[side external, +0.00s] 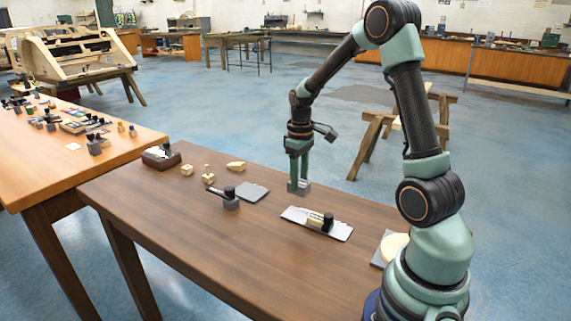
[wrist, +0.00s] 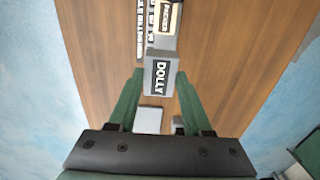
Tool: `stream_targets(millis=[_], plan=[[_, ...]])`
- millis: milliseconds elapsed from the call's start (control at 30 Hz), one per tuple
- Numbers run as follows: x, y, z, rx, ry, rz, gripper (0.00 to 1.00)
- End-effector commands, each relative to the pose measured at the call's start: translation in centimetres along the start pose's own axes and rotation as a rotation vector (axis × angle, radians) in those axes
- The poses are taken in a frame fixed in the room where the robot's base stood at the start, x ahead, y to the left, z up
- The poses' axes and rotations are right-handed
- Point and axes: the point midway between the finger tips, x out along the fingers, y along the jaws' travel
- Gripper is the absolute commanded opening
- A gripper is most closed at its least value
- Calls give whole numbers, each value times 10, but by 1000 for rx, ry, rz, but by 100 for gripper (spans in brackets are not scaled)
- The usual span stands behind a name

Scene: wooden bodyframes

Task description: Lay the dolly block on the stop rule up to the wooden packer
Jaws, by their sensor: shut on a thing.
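The dolly block (wrist: 160,78) is a grey block with a dark label reading DOLLY, seen between the fingers in the wrist view. My gripper (wrist: 160,98) is shut on it. In the side view my gripper (side external: 297,184) points down, with the grey block (side external: 304,188) at its tips near the table's far edge. The wooden packer (wrist: 169,16), labelled PACKER, lies beyond the dolly block in the wrist view. In the side view the packer (side external: 314,220) sits on a pale flat strip, apparently the stop rule (side external: 339,234), beside a black piece. My gripper is apart from the packer.
On the brown table (side external: 190,225) are a dark grey square plate (side external: 252,192), a grey block with a black handle (side external: 231,201), small wooden pieces (side external: 187,170) and a dark box (side external: 160,158). A round pale disc (side external: 394,247) lies near my base. The front left tabletop is clear.

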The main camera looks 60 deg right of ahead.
Motion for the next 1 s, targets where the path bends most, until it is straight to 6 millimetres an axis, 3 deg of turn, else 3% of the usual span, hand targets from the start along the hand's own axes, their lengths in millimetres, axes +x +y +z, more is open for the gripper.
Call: stream_targets(millis=[167,700,1000], plan=[[4,-3,1,1,1,1,0],[49,-3,1,1,-1,0,0],[64,-2,1,1,2,1,0]])
